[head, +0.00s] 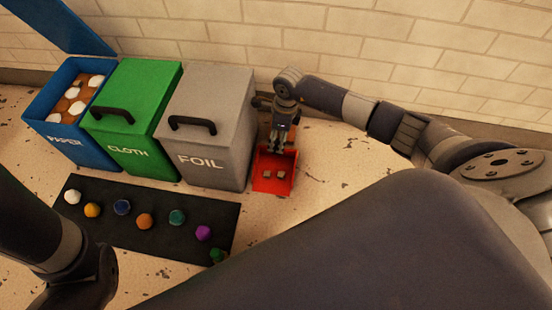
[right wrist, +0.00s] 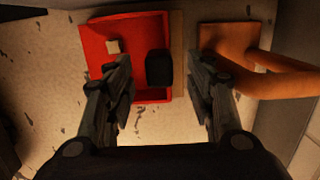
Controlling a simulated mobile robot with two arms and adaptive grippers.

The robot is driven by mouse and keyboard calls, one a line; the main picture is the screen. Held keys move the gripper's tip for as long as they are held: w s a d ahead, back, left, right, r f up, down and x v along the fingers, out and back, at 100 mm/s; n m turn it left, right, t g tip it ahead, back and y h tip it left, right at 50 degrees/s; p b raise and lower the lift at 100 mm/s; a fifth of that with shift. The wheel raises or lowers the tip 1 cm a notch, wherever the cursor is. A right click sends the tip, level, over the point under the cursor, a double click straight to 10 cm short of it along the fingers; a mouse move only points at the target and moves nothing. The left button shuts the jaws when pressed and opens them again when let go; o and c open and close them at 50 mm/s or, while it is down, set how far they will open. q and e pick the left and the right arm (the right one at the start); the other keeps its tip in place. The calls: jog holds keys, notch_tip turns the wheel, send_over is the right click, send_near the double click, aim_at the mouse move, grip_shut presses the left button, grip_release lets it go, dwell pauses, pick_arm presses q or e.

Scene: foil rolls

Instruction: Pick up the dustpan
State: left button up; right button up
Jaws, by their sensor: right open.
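The red dustpan (head: 272,183) lies on the floor just right of the grey foil bin, with two small blocks in it. My right gripper (head: 276,147) is over the dustpan's far end. In the right wrist view, my right gripper (right wrist: 165,68) is open and empty, its fingers apart over the dustpan's edge. Part of the dustpan is hidden behind the gripper. My left gripper is out of view.
The grey foil bin (head: 213,120), green cloth bin (head: 130,110) and open blue paper bin (head: 50,105) stand in a row by the brick wall. A dark mat (head: 105,228) with several coloured lumps lies in front. An orange-brown object (right wrist: 225,38) shows beside the dustpan.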

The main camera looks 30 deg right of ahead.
aim_at(277, 142)
jog(key=shift+a+f+b, duration=0.1)
jog(key=shift+f+b, duration=0.75)
jog(key=shift+f, duration=0.65)
jog(key=shift+c, duration=0.6)
grip_shut()
jog(key=shift+r, duration=0.1)
